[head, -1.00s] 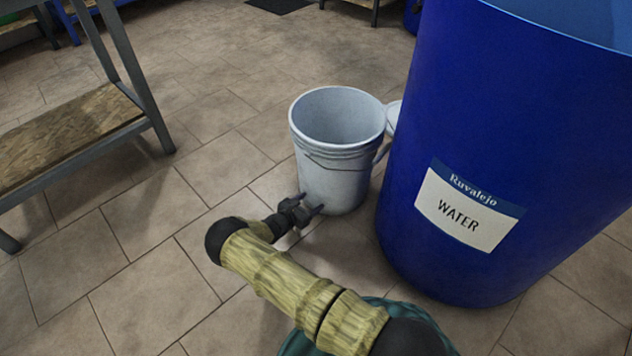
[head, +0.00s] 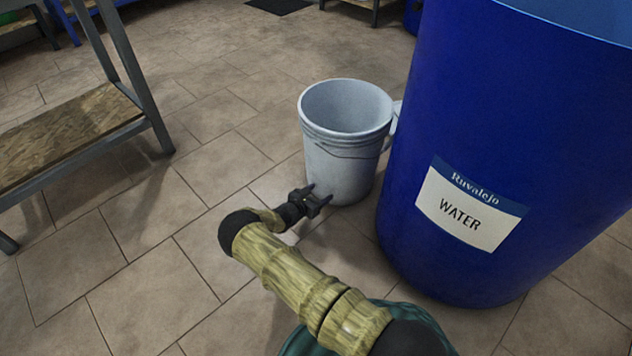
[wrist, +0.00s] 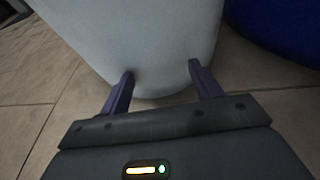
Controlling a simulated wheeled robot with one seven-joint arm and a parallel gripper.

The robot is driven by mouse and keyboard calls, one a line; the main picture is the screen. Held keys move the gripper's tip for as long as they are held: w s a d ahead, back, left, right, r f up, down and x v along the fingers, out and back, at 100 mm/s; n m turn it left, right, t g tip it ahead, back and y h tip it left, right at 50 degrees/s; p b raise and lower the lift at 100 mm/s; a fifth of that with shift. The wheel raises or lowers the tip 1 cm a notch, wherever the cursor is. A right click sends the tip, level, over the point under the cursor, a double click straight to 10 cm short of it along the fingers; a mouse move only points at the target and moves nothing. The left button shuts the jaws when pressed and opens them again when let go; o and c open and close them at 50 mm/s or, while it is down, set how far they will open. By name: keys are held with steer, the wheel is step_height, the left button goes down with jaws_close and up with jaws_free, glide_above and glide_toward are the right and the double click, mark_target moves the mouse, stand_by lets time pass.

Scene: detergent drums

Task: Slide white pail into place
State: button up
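The white pail (head: 342,150) stands upright on the tiled floor, just left of the large blue drum labelled WATER (head: 410,150). It is empty as far as I can see into it. My gripper (head: 320,197) is low at the pail's near side, its fingers spread and pointing at the wall near the base. In the wrist view the pail (wrist: 150,40) fills the upper middle, and my gripper (wrist: 160,75) has both fingertips at its lower wall with nothing between them but the pail's surface. The fingertips look to be touching the pail.
A metal-framed shelf with a wooden board (head: 70,135) stands at the left. The floor between shelf and pail is clear. A dark mat (head: 278,6) lies far back.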

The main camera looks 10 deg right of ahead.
mark_target(325, 183)
steer(key=shift+d, duration=0.15)
steer(key=shift+w+d+b, duration=0.5)
steer(key=shift+w+d, duration=0.35)
steer(key=shift+d, duration=0.35)
steer(key=shift+w+d+b, duration=0.55)
steer(key=shift+w+d, duration=0.35)
steer(key=shift+d, duration=0.25)
steer(key=shift+w+d+b, duration=0.5)
steer(key=shift+w+d, duration=0.35)
steer(key=shift+d, duration=0.35)
steer(key=p+v, duration=0.3)
steer(key=shift+w+d+r, duration=0.1)
steer(key=shift+w+r, duration=0.05)
steer(key=shift+r, duration=0.15)
steer(key=p+v, duration=0.3)
steer(key=v, duration=0.1)
steer(key=shift+r+p, duration=0.3)
steer(key=shift+p, duration=0.05)
steer(key=shift+s+a+f, duration=0.1)
steer(key=shift+s+a, duration=0.15)
